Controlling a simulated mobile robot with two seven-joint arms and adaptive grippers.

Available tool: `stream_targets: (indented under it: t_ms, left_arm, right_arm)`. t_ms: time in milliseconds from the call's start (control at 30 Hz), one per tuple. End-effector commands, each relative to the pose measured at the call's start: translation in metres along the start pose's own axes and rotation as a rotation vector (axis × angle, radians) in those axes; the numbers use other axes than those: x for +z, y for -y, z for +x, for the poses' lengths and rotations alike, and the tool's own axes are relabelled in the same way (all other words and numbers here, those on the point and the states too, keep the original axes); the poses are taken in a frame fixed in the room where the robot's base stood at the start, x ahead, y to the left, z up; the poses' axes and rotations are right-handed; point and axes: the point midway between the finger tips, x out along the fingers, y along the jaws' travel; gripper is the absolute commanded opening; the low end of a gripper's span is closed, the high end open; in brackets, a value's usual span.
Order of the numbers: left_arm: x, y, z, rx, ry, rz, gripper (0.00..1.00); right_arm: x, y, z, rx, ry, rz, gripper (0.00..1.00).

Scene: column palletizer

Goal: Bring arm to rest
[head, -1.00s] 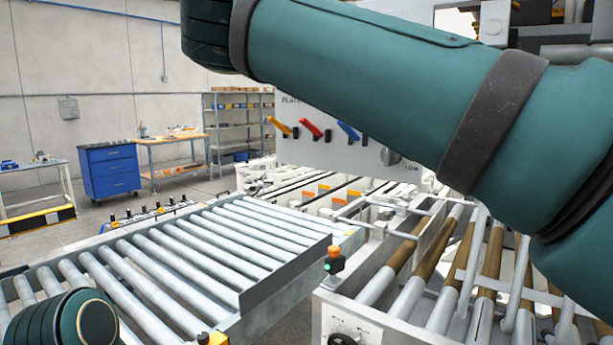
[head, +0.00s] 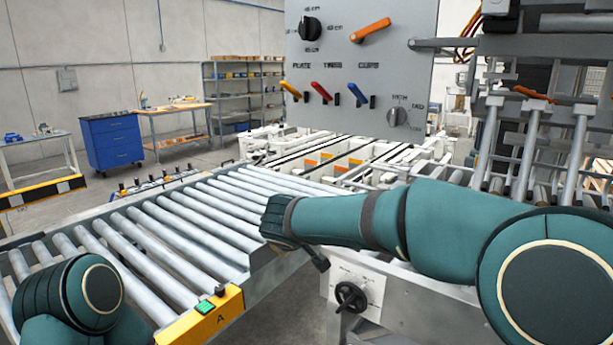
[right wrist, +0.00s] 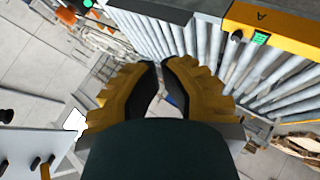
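My right arm (head: 340,220) reaches in from the right in the head view, bent low, with its wrist end over the gap between the roller conveyor (head: 200,222) and the machine on the right. In the right wrist view, my right gripper (right wrist: 160,68) has yellow fingers with dark pads. Its tips are drawn together with nothing seen between them. In the head view its fingers cannot be made out clearly. Part of my left arm (head: 75,295) shows at the lower left; my left gripper is out of view.
A grey control panel (head: 375,60) with colored levers and knobs stands ahead. A yellow box (head: 208,318) with a green button sits on the conveyor's near corner. A crank wheel (head: 350,296) is below my right forearm. A blue cabinet (head: 112,142) stands at the back left.

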Motion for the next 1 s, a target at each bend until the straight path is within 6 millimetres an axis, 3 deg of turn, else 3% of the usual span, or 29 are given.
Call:
stream_targets:
  t_ms: [33,100,300,467,600,700,800,1000]
  left_arm:
    - [0.000,0.000,0.000,0.000,0.000,0.000,0.47]
    - [0.000,0.000,0.000,0.000,0.000,0.000,0.47]
    - [0.000,0.000,0.000,0.000,0.000,0.000,0.47]
    - [0.000,0.000,0.000,0.000,0.000,0.000,0.47]
    - [0.000,0.000,0.000,0.000,0.000,0.000,0.47]
    - [0.000,0.000,0.000,0.000,0.000,0.000,0.47]
    - [0.000,0.000,0.000,0.000,0.000,0.000,0.47]
    - [0.000,0.000,0.000,0.000,0.000,0.000,0.47]
  right_arm:
    - [0.023,0.022,0.020,-0.074,0.031,0.016,0.00]
    - [0.053,0.054,0.041,-0.179,0.063,0.055,0.00]
    - [0.150,0.146,0.082,-0.461,0.165,0.250,0.00]
    - [0.233,0.220,0.089,-0.634,0.263,0.519,0.00]
    - [0.306,0.276,0.077,-0.695,0.376,0.814,0.00]
    - [0.349,0.303,0.062,-0.677,0.459,0.994,0.00]
    - [0.378,0.319,0.048,-0.639,0.525,1.112,0.00]
    - [0.400,0.330,0.037,-0.596,0.578,1.194,0.00]
